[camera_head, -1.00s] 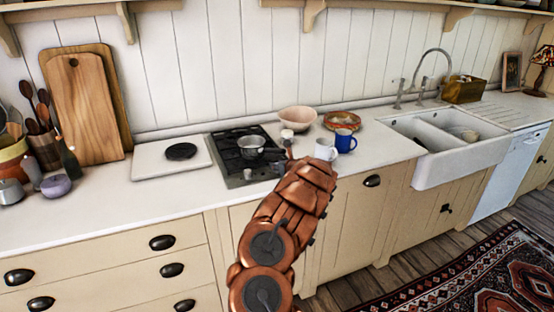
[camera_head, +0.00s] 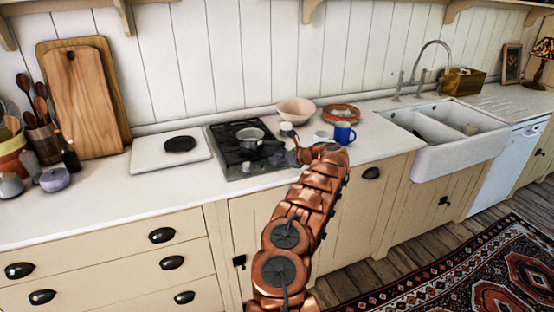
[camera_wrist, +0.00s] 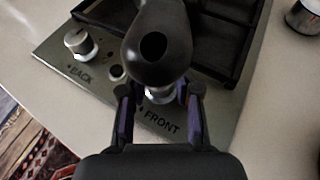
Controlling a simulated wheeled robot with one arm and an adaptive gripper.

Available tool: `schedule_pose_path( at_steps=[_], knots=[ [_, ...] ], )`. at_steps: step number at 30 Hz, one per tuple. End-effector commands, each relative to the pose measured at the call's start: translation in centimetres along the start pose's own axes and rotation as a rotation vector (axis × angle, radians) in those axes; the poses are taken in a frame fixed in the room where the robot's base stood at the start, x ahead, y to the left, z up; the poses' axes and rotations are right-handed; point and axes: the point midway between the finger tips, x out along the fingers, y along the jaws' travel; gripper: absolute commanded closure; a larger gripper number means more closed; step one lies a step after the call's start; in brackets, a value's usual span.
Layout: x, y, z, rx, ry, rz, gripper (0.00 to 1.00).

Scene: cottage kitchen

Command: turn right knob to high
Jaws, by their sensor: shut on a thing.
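The dark hob (camera_head: 236,168) is set in the counter, with a metal front strip (camera_wrist: 62,68) that shows in the wrist view. A round silver knob (camera_wrist: 80,42) sits by the word BACK. The right knob (camera_wrist: 160,95), by the word FRONT, is mostly hidden under a dark pan handle (camera_wrist: 165,22). My gripper (camera_wrist: 160,98) is shut on this right knob, one finger on each side. In the head view my gripper (camera_head: 293,156) is at the hob's front right corner. The knob's pointer and setting are hidden.
A saucepan (camera_head: 249,135) stands on the hob, its handle over my gripper. A white mug (camera_head: 320,137) and a blue mug (camera_head: 344,133) stand close to my arm on the right. A pink bowl (camera_head: 296,108) is behind.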

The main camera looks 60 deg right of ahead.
Motion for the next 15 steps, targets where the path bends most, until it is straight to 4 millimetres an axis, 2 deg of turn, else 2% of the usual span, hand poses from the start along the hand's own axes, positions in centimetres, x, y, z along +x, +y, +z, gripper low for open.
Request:
schedule_pose_path(
  at_steps=[15],
  knots=[
    [0.10,-0.04,0.20,-0.033,-0.003,0.072,1.00]
  ],
)
